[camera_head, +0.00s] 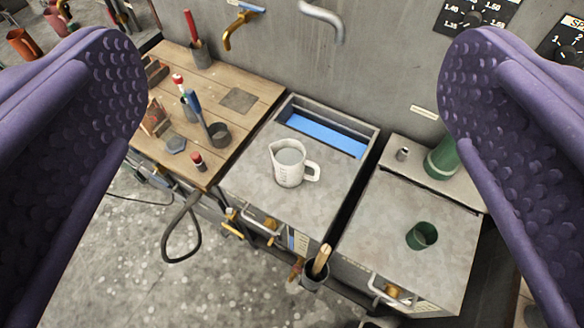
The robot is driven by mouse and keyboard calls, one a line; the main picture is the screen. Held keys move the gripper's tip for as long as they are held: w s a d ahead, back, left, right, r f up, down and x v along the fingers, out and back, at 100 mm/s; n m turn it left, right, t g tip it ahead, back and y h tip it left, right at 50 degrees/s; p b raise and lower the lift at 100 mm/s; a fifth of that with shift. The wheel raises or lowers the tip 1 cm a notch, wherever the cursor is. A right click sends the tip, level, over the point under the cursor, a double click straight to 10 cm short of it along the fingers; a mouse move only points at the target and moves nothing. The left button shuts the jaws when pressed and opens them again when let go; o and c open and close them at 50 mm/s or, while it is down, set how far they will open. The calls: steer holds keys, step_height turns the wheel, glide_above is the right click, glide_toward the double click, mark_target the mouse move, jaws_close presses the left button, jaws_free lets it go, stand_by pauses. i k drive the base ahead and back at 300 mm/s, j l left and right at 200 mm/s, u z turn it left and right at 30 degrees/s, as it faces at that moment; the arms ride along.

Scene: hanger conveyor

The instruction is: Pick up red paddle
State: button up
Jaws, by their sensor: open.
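My gripper (292,95) is open, its two purple dimpled fingers wide apart at the left and right edges of the view, with nothing between them. No thing is clearly a red paddle. On the wooden table at the left, a red upright stick (191,27) stands in a grey cup (201,55). A red-and-white topped tool (179,84) stands nearer, next to a blue one (195,103). A small dark piece with a red top (197,159) stands near the table's front edge. All are beyond my fingers and untouched.
A white measuring jug (289,165) stands on the middle grey bench (257,190), in front of a blue-bottomed trough (326,134). A green cup (421,235) is on the right bench (380,225). A holder with a wooden handle (321,261) hangs in front. Speckled floor (120,270) is open at lower left.

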mark_target(197, 44)
steer(key=i+j+u, duration=0.1)
steer(key=i+j, duration=1.05)
steer(key=j, duration=0.25)
steer(key=i+j+u, duration=0.15)
steer(key=i+j, duration=1.05)
steer(key=j, duration=0.15)
